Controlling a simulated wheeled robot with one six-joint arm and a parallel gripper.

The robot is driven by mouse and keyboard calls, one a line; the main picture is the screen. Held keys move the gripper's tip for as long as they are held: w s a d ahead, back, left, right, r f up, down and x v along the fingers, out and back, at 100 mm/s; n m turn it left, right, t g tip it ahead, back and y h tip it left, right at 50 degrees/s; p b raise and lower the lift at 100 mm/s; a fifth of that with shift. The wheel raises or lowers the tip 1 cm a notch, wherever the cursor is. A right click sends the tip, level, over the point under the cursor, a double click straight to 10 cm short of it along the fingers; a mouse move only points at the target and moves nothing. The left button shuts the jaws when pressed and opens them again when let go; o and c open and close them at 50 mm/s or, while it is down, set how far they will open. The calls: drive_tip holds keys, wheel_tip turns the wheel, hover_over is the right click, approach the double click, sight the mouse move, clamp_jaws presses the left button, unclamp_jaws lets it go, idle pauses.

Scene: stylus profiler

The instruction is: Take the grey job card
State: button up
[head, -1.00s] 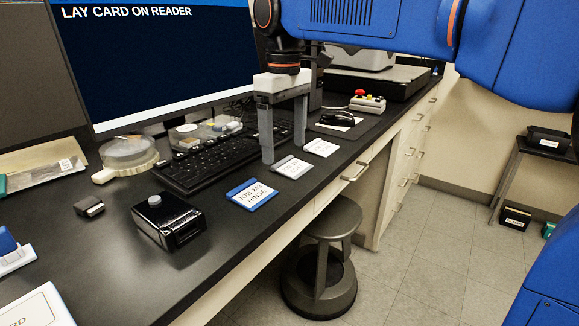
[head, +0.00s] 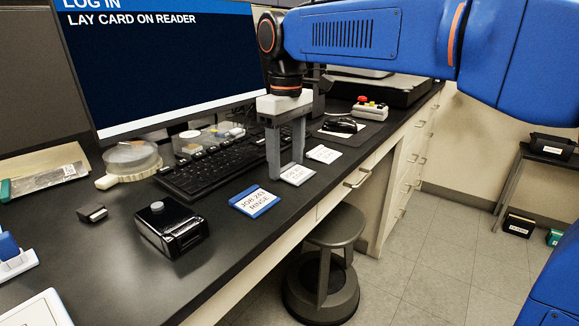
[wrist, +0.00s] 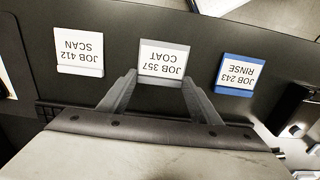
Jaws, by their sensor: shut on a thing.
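The grey job card (head: 298,175), marked JOB 357 COAT, is at the front of the dark bench between a blue-edged card and a white card. In the wrist view the grey card (wrist: 163,61) lies between my two fingertips. My gripper (head: 286,170) points down and is shut on the grey card's sides. The card looks flat at bench level; I see no clear gap under it. The fingers hide part of its edge in the head view.
The blue card (head: 255,201), JOB 243 RINSE, and the white card (head: 323,154), JOB 412 SCAN, lie on either side. A keyboard (head: 215,165) is behind, a black box (head: 171,229) at left, and a mouse (head: 340,125) beyond. A stool (head: 335,229) stands below the edge.

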sight(286, 167)
wheel_tip(286, 167, up, 10)
idle(0.5)
